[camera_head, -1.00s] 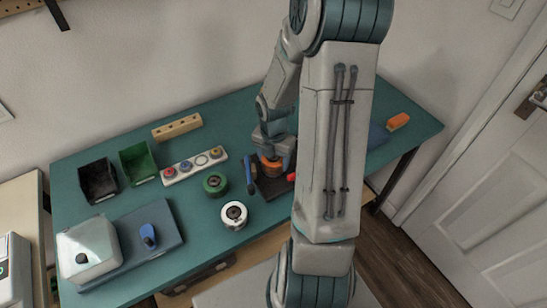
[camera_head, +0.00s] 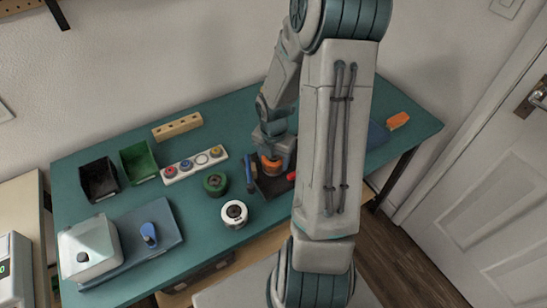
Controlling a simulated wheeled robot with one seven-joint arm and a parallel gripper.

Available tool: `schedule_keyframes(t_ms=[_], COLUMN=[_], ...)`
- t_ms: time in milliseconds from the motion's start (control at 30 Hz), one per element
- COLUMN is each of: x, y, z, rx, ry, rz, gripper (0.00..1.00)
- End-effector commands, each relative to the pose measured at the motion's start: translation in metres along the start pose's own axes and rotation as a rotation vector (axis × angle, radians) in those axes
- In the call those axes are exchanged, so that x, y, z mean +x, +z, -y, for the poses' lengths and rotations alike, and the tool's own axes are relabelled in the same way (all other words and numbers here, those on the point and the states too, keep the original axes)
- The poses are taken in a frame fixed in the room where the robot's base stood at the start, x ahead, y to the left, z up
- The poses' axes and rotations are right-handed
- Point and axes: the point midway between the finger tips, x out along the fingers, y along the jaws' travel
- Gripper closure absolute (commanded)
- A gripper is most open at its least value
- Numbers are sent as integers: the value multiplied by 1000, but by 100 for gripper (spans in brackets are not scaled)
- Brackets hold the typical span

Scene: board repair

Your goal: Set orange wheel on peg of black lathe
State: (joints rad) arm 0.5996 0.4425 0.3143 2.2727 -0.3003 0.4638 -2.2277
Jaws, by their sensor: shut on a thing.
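My gripper (camera_head: 272,154) points down and is shut on the orange wheel (camera_head: 271,166). The orange wheel is low over a dark tray (camera_head: 272,187) on the teal table, partly hidden by my gripper and arm. A blue-handled tool (camera_head: 250,178) stands or lies along the tray's left side, and a red piece (camera_head: 291,176) shows at its right. I cannot make out a black lathe or its peg for certain. My arm covers the table area to the right of the tray.
A white strip (camera_head: 200,164) with several round pieces, black and green bins (camera_head: 138,161), a wooden block (camera_head: 177,127) and an orange block (camera_head: 398,121) are on the table (camera_head: 190,230).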

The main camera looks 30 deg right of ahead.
Motion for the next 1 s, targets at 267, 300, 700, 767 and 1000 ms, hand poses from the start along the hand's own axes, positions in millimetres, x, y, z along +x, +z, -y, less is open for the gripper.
schedule_keyframes(t_ms=[267, 300, 700, 767, 1000], x=[1, 1, 2, 2, 1], y=[0, 0, 0, 0, 0], z=[0, 0, 0, 0, 1], rx=[-1, -1, -1, 0, 0], ry=[0, 0, 0, -1, -2], rz=[0, 0, 0, 0, -1], gripper=[66, 66, 6, 0, 0])
